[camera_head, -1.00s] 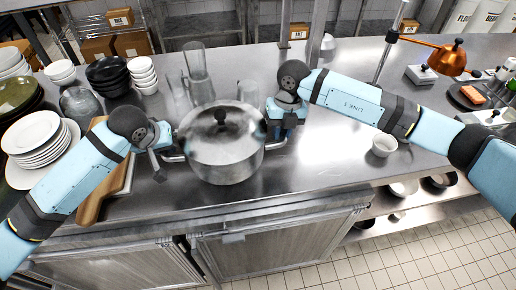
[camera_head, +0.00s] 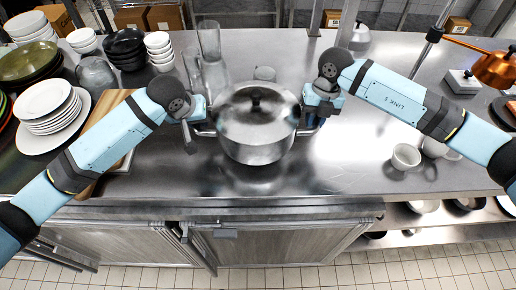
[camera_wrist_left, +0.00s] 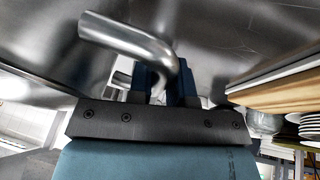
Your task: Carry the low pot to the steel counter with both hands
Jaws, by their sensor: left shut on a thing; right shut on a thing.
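The low pot (camera_head: 256,140) is steel with a domed lid and dark knob, in the middle of the head view. It looks level over the steel counter (camera_head: 240,187); I cannot tell whether its base touches. My left gripper (camera_head: 197,130) is shut on the pot's left handle. In the left wrist view, the bent tube handle (camera_wrist_left: 128,37) runs between the blue fingers (camera_wrist_left: 163,85). My right gripper (camera_head: 316,118) is shut on the right handle, which its fingers partly hide.
Clear glasses (camera_head: 209,45) stand behind the pot. At left are a plate stack (camera_head: 50,105), bowls (camera_head: 124,45) and a wooden board (camera_head: 125,100) under my left arm. White cups (camera_head: 405,156) stand at right. Bare counter lies between pot and cups.

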